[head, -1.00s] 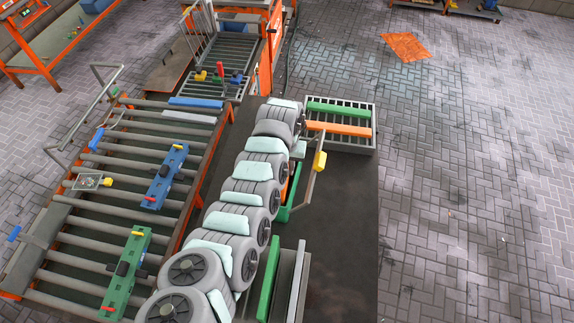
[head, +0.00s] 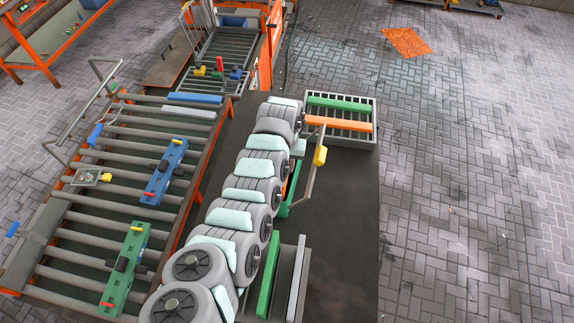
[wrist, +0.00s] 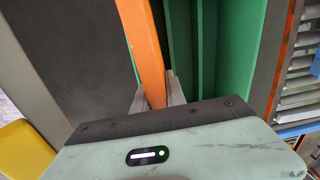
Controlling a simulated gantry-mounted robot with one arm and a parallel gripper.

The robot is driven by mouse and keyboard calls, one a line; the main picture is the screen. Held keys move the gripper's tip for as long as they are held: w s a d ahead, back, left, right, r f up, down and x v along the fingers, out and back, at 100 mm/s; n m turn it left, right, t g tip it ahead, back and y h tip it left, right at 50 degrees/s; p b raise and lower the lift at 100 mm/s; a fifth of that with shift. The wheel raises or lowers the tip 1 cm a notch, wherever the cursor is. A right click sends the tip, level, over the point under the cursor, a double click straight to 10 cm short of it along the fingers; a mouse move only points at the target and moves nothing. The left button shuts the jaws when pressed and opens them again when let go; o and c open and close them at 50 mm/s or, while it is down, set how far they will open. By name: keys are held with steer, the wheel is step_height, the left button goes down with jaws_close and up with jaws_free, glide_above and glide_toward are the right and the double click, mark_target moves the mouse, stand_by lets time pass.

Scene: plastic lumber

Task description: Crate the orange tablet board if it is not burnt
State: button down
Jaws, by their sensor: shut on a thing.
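My gripper (wrist: 154,92) is shut on an orange board (wrist: 145,42) in the wrist view. The board's narrow face runs up from between the fingers, plain orange with no clear burn mark; its other faces are hidden. Green walls (wrist: 205,50) stand close to its right. In the head view only an orange sliver (head: 293,178) shows beside my arm, near a green part (head: 284,208); my fingers are hidden there. Another orange board (head: 338,124) lies beside a green board (head: 338,107) on a grey slatted crate (head: 375,140).
A grey bar with a yellow end (head: 320,156) stands right of my arm. A roller conveyor (head: 120,178) with blue (head: 165,172) and green (head: 126,268) fixtures lies left. Green (head: 268,275) and grey (head: 298,278) upright panels stand near the front. The dark surface (head: 345,230) is clear.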

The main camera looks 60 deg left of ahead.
steer(key=shift+f, duration=0.4)
steer(key=c, duration=1.3)
jaws_free()
step_height(320, 180, up, 11)
steer(key=shift+s+a+b, duration=0.1)
steer(key=shift+a+b, duration=0.05)
steer(key=shift+b, duration=0.3)
